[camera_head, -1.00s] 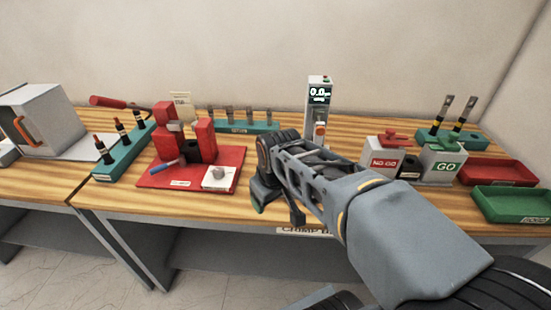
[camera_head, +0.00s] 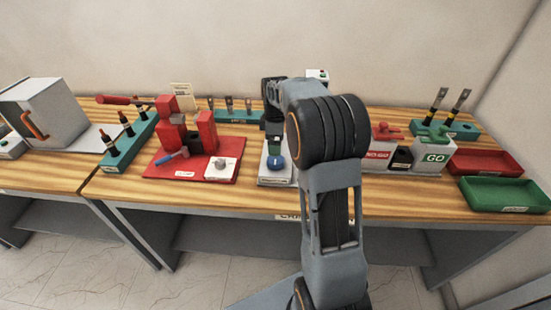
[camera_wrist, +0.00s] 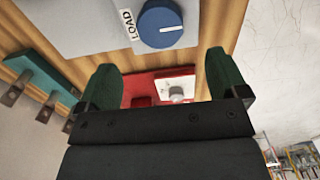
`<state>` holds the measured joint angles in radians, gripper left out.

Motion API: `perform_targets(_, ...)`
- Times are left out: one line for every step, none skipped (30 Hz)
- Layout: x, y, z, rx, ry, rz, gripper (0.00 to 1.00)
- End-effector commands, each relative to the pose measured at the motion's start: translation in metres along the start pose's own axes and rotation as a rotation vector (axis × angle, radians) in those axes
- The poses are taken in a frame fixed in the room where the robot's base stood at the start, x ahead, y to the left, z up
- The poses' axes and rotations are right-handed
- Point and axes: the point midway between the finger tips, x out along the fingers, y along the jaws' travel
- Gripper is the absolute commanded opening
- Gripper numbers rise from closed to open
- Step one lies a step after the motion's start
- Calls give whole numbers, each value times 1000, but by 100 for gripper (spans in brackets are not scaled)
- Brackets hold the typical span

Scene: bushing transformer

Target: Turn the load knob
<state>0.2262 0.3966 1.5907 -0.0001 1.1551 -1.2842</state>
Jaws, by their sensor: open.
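The load knob is blue and round with a white pointer line (camera_wrist: 160,25). It sits on a light grey box beside a white LOAD label (camera_wrist: 128,26), at the top of the wrist view. In the head view the knob (camera_head: 276,162) is on the low front part of the grey unit. My gripper (camera_wrist: 160,64) is open and empty, with its two green fingers apart. The knob lies beyond the fingertips and is not between them. My arm hides much of the unit in the head view.
A red press (camera_head: 183,125) stands left of the unit on a red base (camera_head: 168,168) with a small grey dial (camera_head: 221,163). NO-GO and GO (camera_head: 434,158) blocks stand to the right, near red (camera_head: 485,162) and green trays (camera_head: 500,195). A teal rack (camera_head: 240,116) stands behind.

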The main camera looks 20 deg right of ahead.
Motion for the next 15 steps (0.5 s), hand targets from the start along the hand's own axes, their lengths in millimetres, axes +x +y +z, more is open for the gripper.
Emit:
perform_targets(10, -1, 0, 0, -2, -5, 92)
perform_targets(16, -1, 0, 0, -1, -5, 92)
perform_targets(24, -1, 0, 0, -1, -4, 92)
perform_targets(29, -1, 0, 1, -1, -4, 92)
perform_targets(34, -1, 0, 1, -1, -4, 92)
perform_targets(42, -1, 0, 1, -1, -5, 92)
perform_targets(46, -1, 0, 1, -1, -3, 92)
perform_targets(51, -1, 0, 1, -1, -4, 92)
perform_targets(57, -1, 0, 1, -1, -3, 92)
perform_targets(61, -1, 0, 1, -1, -3, 92)
perform_targets(64, -1, 0, 1, -1, -3, 92)
perform_targets(69, -1, 0, 1, -1, -2, 92)
perform_targets(72, -1, 0, 1, -1, -3, 92)
perform_targets(75, 0, 0, 1, -1, -2, 92)
perform_targets(78, 0, 0, 1, 0, -1, 92)
